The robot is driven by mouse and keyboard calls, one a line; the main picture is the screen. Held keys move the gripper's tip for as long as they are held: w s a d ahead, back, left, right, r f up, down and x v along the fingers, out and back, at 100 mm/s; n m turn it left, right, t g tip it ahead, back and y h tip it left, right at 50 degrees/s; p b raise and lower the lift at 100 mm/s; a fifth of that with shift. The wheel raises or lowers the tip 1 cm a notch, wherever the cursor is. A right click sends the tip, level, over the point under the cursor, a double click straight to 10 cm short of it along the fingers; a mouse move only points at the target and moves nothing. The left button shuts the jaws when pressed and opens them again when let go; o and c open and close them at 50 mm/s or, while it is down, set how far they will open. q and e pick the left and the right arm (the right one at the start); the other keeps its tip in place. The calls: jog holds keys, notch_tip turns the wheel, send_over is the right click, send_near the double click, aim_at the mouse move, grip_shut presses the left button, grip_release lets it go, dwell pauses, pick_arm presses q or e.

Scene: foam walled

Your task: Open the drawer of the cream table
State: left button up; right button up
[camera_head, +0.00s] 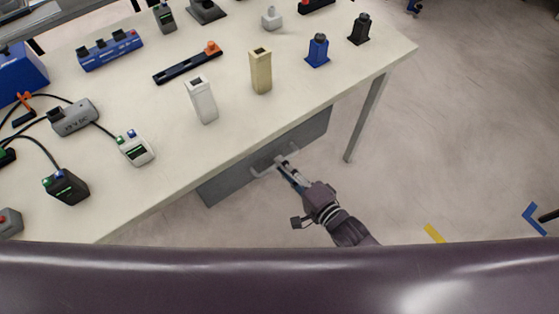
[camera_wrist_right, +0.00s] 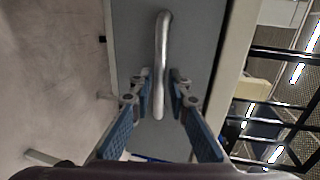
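The cream table (camera_head: 230,120) fills the upper left of the head view. Its grey drawer (camera_head: 220,184) is under the front edge, with a light bar handle (camera_head: 272,163) on its face. The drawer front lies along the table edge and looks shut. My right gripper (camera_head: 284,164) is at the handle. In the right wrist view, the drawer front (camera_wrist_right: 197,45) is grey and the metal handle (camera_wrist_right: 162,60) runs between the fingers of my right gripper (camera_wrist_right: 160,88). The fingers stand on both sides of the handle with small gaps, so it looks open. My left gripper is not in view.
A table leg (camera_head: 366,118) is right of the drawer. The floor (camera_head: 450,150) to the right is mostly clear.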

jog(key=shift+x, duration=1.05)
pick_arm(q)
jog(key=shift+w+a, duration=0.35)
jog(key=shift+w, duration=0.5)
pick_arm(e)
jog(key=shift+c, duration=0.3)
grip_shut()
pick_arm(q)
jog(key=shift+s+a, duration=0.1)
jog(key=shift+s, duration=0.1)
